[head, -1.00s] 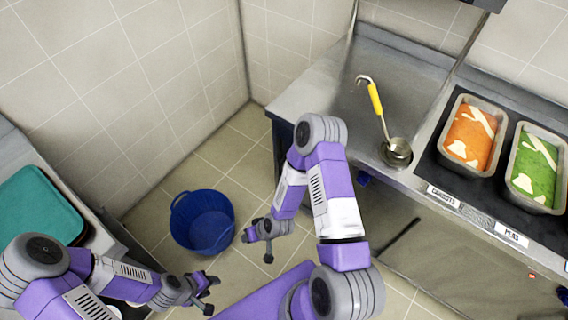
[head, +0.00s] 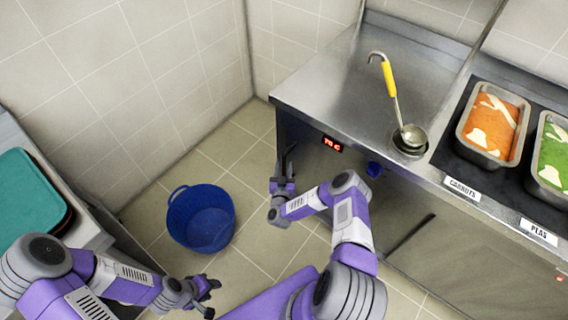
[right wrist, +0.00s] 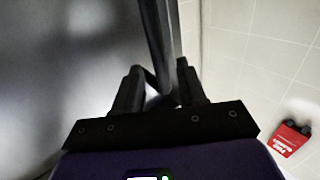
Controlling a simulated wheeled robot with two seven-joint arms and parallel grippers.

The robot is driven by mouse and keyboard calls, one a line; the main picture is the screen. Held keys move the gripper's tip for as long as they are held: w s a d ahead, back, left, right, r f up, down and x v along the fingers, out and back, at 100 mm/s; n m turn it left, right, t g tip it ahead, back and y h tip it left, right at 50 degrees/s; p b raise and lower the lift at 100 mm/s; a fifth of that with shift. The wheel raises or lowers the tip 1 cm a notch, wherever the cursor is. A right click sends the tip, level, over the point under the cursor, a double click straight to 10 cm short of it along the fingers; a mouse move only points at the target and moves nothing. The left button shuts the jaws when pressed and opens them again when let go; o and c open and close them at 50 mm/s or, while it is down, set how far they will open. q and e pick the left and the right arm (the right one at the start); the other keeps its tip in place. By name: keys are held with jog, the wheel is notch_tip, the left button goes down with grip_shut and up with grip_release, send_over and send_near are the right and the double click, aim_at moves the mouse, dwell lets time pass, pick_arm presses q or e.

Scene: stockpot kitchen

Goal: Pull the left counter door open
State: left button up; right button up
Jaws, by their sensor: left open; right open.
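The steel counter front (head: 390,220) runs along the right side. The left counter door is mostly hidden behind my right arm in the head view. In the right wrist view a grey metal panel (right wrist: 60,70), which looks like the door, fills the left side. A dark upright bar (right wrist: 160,40), perhaps its handle, comes down between the open fingers of my right gripper (right wrist: 158,85). The right gripper (head: 283,168) also shows at the counter's left end. I cannot tell whether the fingers touch the bar. My left gripper (head: 207,287) is open and empty, low at the left.
A blue basket (head: 201,217) stands on the tiled floor, left of the right gripper. A dark handle bar (head: 410,231) shows further right on the front. A ladle (head: 400,105) and food pans (head: 492,125) are on top. A red object (right wrist: 290,138) shows by the wall.

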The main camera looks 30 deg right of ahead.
aim_at(284, 163)
jog(key=shift+b+x, duration=0.5)
jog(key=shift+x, duration=1.35)
grip_shut()
